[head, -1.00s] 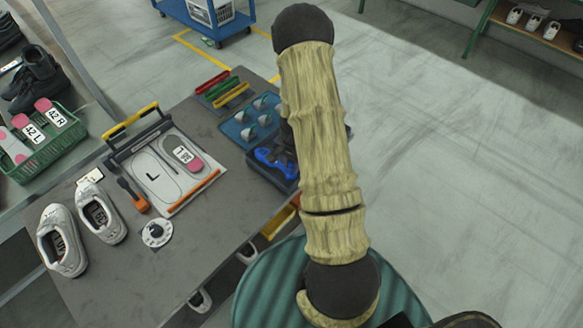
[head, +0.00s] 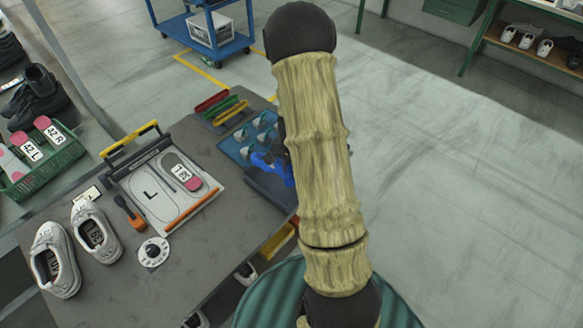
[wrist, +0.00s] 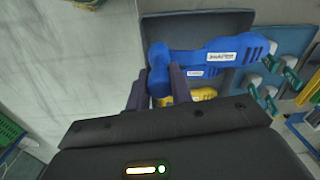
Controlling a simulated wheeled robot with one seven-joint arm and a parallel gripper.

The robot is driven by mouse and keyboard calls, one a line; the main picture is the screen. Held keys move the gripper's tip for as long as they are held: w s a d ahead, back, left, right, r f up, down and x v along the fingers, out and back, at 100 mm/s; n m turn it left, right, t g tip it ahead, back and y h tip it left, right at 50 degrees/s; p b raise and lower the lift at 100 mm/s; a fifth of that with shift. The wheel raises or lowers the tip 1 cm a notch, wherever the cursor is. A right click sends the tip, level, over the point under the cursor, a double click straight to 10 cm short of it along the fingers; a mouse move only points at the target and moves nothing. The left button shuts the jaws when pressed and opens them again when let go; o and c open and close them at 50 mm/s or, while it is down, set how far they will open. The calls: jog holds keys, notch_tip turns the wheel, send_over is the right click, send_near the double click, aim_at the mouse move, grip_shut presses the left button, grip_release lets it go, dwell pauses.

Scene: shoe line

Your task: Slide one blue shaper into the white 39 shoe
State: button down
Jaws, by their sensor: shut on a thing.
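My gripper (wrist: 160,88) is shut on a blue shaper (wrist: 225,50), with the fingers around its narrow end. The shaper also shows in the head view (head: 262,163), partly hidden behind my arm. It appears raised over the grey bin (head: 268,186), where another blue shaper (wrist: 195,72) and a yellow shaper (wrist: 197,95) lie below it. Two white shoes stand at the table's left: one farther left (head: 55,262) and one nearer the board (head: 96,232). The label inside the nearer one seems to read 39 upside down; the other's is not clear.
A board with an insole (head: 168,190) and a yellow-handled frame (head: 128,140) lies mid-table, beside an orange-handled tool (head: 130,212) and a round dial (head: 153,252). A blue tray (head: 250,137) adjoins the bin.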

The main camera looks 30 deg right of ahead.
jog(key=w+a+f+n, duration=0.1)
jog(key=a+f+n, duration=0.1)
jog(key=a+n, duration=0.4)
jog(key=w+a+f+n, duration=0.1)
jog(key=a+f+n, duration=0.1)
jog(key=a+n, duration=0.4)
jog(key=shift+w+a+f, duration=0.25)
jog(key=shift+a+f, duration=0.05)
jog(key=shift+a, duration=0.5)
